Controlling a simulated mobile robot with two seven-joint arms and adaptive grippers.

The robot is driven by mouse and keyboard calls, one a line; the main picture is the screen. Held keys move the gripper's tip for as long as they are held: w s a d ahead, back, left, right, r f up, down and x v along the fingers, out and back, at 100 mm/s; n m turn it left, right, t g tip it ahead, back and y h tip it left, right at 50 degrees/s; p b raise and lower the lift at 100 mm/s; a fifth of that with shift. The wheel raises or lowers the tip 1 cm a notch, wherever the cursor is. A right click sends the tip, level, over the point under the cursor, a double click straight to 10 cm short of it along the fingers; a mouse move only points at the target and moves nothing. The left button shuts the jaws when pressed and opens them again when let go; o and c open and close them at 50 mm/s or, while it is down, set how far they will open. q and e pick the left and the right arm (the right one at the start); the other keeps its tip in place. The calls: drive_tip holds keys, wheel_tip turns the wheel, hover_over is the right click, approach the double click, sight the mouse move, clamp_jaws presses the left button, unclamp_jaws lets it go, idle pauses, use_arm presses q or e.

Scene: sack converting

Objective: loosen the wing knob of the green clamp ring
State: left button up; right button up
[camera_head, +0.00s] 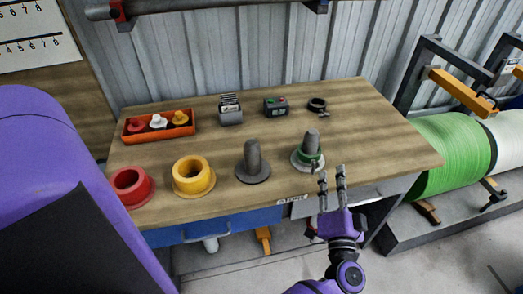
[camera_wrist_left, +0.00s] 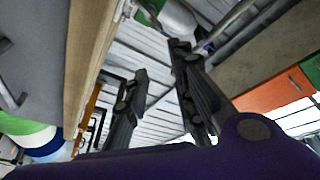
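The green clamp ring (camera_head: 309,158) sits around the base of a grey upright post (camera_head: 311,139) on a pale round flange, near the table's front right. A small dark part, perhaps the wing knob (camera_head: 315,169), sticks out at the ring's front; its shape is too small to tell. My left gripper (camera_head: 332,172) is just right of and in front of the ring, fingers pointing up, apart and empty. In the left wrist view the two fingers (camera_wrist_left: 158,60) stand apart with nothing between them; a bit of green (camera_wrist_left: 146,12) shows beyond them. My right gripper is not in view.
On the wooden table (camera_head: 240,140) stand a second grey post (camera_head: 252,163), a yellow ring (camera_head: 193,177), a red ring (camera_head: 130,187), an orange tray (camera_head: 158,135) of knobs, a card holder (camera_head: 230,110), a small box (camera_head: 276,106) and a black clamp (camera_head: 317,105). A green roll (camera_head: 452,150) stands right.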

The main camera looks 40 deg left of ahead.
use_arm(q)
drive_tip(key=s+d+f+t+h+p, duration=0.25)
drive_tip(key=d+h, duration=0.25)
drive_tip(key=h, duration=0.5)
drive_tip(key=s+a+f+g+p, duration=0.1)
drive_tip(key=s+f, duration=0.3)
drive_tip(key=s, duration=0.4)
drive_tip(key=s+a+f+g+h+p, duration=0.1)
drive_tip(key=s+a+f+g, duration=0.3)
drive_tip(key=s, duration=0.5)
drive_tip(key=s+a+f+n+g+h+p, duration=0.1)
drive_tip(key=s+a+f+g, duration=0.1)
drive_tip(key=s+f, duration=0.3)
drive_tip(key=s+g, duration=0.1)
drive_tip(key=s, duration=0.3)
drive_tip(key=shift+a, duration=0.3)
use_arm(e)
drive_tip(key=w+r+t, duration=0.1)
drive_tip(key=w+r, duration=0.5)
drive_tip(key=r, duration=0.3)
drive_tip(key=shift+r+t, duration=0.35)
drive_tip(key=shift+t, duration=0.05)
use_arm(q)
drive_tip(key=shift+g, duration=0.25)
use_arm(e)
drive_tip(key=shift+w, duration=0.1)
